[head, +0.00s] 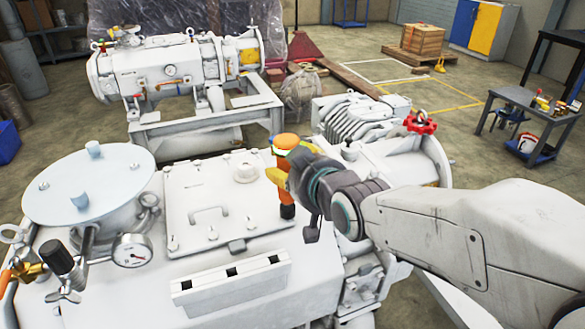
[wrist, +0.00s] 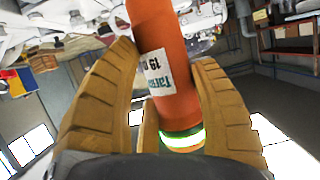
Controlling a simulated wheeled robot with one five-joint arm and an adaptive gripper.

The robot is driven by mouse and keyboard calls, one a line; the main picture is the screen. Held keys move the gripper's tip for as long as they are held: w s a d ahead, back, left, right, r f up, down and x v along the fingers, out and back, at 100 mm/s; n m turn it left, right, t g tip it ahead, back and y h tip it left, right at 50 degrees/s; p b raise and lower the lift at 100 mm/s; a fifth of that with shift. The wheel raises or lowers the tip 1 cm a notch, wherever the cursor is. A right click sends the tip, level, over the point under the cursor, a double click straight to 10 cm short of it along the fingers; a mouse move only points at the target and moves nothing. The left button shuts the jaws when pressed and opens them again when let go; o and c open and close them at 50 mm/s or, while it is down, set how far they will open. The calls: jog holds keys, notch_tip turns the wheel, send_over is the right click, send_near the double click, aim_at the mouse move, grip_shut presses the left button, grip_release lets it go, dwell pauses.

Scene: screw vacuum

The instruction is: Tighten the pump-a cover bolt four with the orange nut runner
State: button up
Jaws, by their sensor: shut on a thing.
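The orange nut runner (head: 287,142) stands about upright in my gripper (head: 278,176). In the wrist view its orange barrel (wrist: 168,75) with a white label runs between my two yellow-brown fingers (wrist: 165,110). Its dark nose (head: 287,211) points down at the near right corner of the pump cover (head: 213,200). That corner's bolt is hidden, and I cannot tell whether the nose touches it. Other bolts show along the cover's near edge, such as one bolt (head: 212,234). No marking tells me which is bolt four.
A pressure gauge (head: 132,250) and a round pale lid (head: 90,186) stand left of the cover. A red handwheel (head: 421,122) is behind my wrist at right. A second white pump (head: 170,70) stands behind. A grey workbench (head: 520,98) is at far right.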

jog(key=shift+f+b, duration=0.45)
jog(key=shift+b, duration=0.5)
dwell(0.6)
jog(key=o, duration=0.7)
jog(key=c, duration=0.7)
